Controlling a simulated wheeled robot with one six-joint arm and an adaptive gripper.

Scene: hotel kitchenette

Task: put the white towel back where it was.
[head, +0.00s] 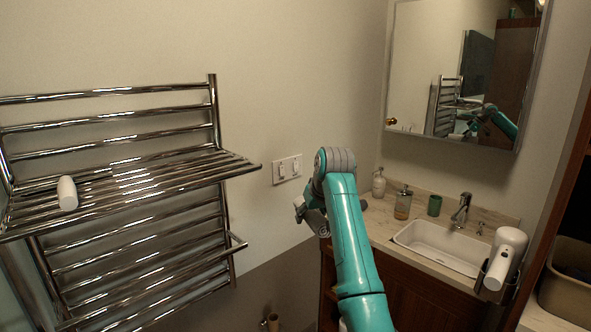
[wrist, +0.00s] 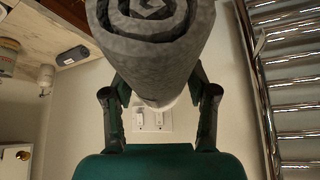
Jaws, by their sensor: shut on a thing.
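My gripper (wrist: 157,88) is shut on a rolled towel (wrist: 150,50), which looks grey with a pale lower edge in the wrist view. The spiral end of the roll faces the top of that view. In the head view my gripper (head: 314,212) is in front of the wall between the rack and the counter, mostly hidden by my arm. A chrome towel rack (head: 130,178) is on the left wall, clear of my gripper. A small white cylinder (head: 68,193) rests on its shelf at the left; I cannot tell whether it is a rolled towel.
The counter (head: 378,222) at the right bears a sink (head: 440,247), a soap bottle (head: 403,203), a green cup (head: 434,205) and a pale dispenser (head: 378,182). A white hair dryer (head: 505,258) hangs at the front right. The middle and right of the rack shelf are bare.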

